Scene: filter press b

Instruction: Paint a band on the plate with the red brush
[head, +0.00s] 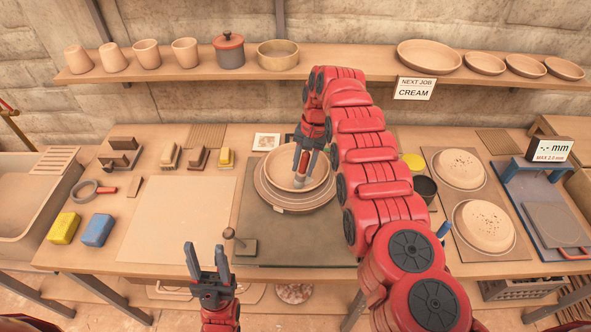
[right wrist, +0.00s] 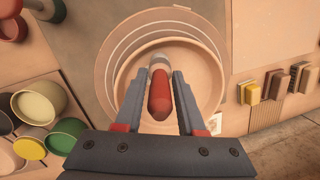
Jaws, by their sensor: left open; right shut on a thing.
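The round cream plate (head: 318,179) lies on the stepped round wheel (head: 290,208) on a dark board; the plate also shows in the right wrist view (right wrist: 205,80). My right gripper (head: 306,155) is over the plate, shut on the red brush (head: 302,163). In the right wrist view the brush's red handle (right wrist: 159,98) lies between the fingers (right wrist: 162,85), its pale ferrule pointing at the plate. The bristles are hidden, so I cannot tell whether they touch the plate. No painted band shows on the plate. My left gripper (head: 208,265) is open and empty, in front of the table.
Paint pots, including a dark one (head: 424,188) and a yellow one (head: 413,162), stand right of the wheel, partly behind my right arm. A small wooden-handled post (head: 240,243) stands front left of the wheel. Speckled plates (head: 484,226) lie further right. The pale board (head: 180,220) is bare.

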